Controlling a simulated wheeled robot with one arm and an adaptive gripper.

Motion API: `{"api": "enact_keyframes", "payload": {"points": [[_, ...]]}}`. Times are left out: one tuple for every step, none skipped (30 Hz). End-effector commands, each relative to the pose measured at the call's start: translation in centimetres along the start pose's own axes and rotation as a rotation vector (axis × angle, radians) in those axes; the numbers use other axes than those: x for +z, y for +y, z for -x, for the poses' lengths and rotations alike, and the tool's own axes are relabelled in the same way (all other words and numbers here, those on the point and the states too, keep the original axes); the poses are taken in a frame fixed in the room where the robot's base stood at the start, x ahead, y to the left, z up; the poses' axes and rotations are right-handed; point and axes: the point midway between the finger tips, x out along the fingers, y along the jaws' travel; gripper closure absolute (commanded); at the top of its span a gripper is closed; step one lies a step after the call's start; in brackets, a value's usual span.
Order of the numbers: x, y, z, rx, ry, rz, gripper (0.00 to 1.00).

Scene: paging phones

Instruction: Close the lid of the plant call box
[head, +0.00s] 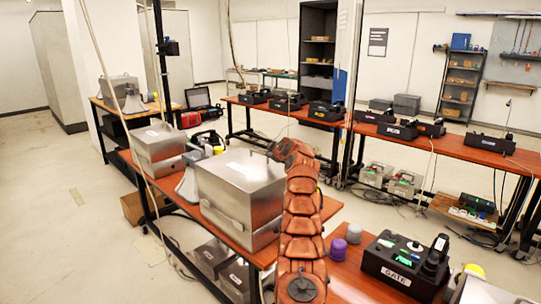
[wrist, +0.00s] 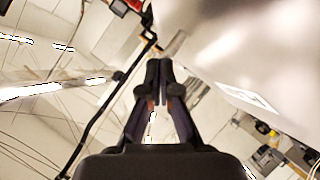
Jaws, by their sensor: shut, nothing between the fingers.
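A large metal box (head: 240,195) stands on the wooden bench left of my arm. Its top looks flat and shut, and its white label is too small to read. A second metal box (head: 160,150) stands further back on the same bench, its top also looking down. I cannot tell which is the plant call box. In the wrist view my gripper (wrist: 159,66) is shut and empty, beside a broad grey metal surface (wrist: 235,45) with a white label. Whether the fingertips touch it is unclear. In the head view my fingers are not clearly seen.
A black phone set marked GATE (head: 402,262) stands on the near right bench, beside purple and grey caps (head: 353,233). Grey horn speakers (head: 188,183) stand near the boxes. Benches with black phones (head: 400,128) stand behind. A pole and cables (head: 160,60) rise at the left.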

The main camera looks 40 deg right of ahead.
Motion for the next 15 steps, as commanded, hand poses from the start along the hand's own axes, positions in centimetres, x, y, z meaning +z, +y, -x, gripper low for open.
{"api": "enact_keyframes", "payload": {"points": [[0.1, -0.1, -0.1, -0.001, -0.002, -0.001, 1.0], [0.1, -0.1, -0.1, -0.001, -0.002, 0.0, 1.0], [0.1, -0.1, 0.0, -0.001, -0.002, 0.0, 1.0], [0.0, -0.1, 0.0, -0.001, -0.001, 0.0, 1.0], [-0.1, -0.1, 0.1, -0.001, -0.001, 0.0, 1.0], [-0.2, -0.2, 0.2, -0.001, -0.001, 0.001, 1.0], [-0.4, -0.2, 0.4, -0.001, -0.001, 0.001, 1.0], [-0.6, -0.2, 0.5, -0.001, 0.0, 0.002, 1.0], [-0.8, -0.2, 0.8, -0.001, 0.0, 0.002, 1.0], [-1.1, -0.2, 1.0, -0.001, 0.0, 0.001, 1.0], [-1.4, -0.2, 1.3, 0.0, 0.001, 0.001, 1.0], [-2.1, 0.0, 1.7, 0.001, 0.004, 0.003, 1.0], [-2.5, 0.0, 2.1, 0.002, 0.005, 0.004, 1.0], [-3.0, 0.1, 2.4, 0.003, 0.006, 0.004, 1.0], [-3.2, 0.1, 2.8, 0.004, 0.005, 0.003, 1.0]]}}
